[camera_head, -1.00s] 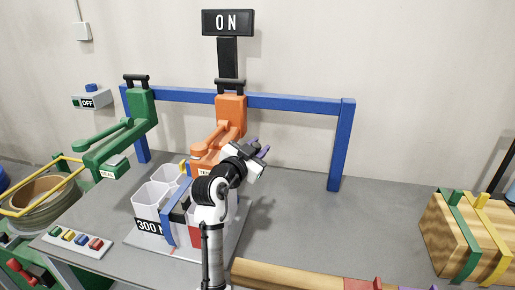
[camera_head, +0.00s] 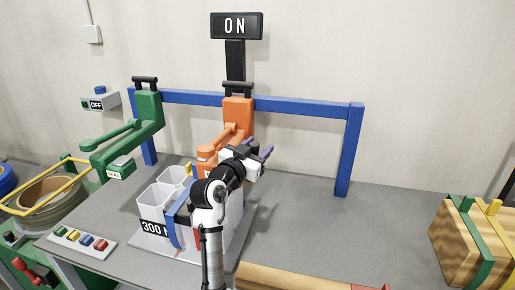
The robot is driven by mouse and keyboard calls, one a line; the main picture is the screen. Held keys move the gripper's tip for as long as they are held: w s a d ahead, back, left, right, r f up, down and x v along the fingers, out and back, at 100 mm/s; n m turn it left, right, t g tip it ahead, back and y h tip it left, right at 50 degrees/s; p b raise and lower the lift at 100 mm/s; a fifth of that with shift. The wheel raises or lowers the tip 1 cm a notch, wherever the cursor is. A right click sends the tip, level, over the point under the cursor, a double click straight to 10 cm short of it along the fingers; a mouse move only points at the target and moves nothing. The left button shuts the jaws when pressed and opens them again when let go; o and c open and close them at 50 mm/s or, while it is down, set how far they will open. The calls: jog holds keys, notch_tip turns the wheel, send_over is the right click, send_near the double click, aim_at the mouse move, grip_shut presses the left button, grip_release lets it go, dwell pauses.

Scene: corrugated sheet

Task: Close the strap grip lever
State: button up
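An orange strapping tool (camera_head: 238,113) hangs from the blue frame, under the ON sign. Its orange arm (camera_head: 225,140) slopes down to the left, and its lower end is partly hidden behind my arm. I cannot make out which part is the strap grip lever. My gripper (camera_head: 265,153), with purple-blue fingertips, is just right of the tool's lower part and points up and to the right. It is too small to tell whether the fingers are apart, or whether they touch the tool.
A green tool (camera_head: 148,115) hangs to the left. White bins (camera_head: 153,203) bound by a blue strap stand below my gripper. A button panel (camera_head: 82,242) lies front left. A strapped wooden block (camera_head: 462,240) is far right. The grey table right of the bins is largely clear.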

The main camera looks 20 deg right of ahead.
jog(key=b+v, duration=0.4)
jog(key=v, duration=1)
jog(key=shift+d, duration=0.1)
jog(key=shift+c, duration=0.2)
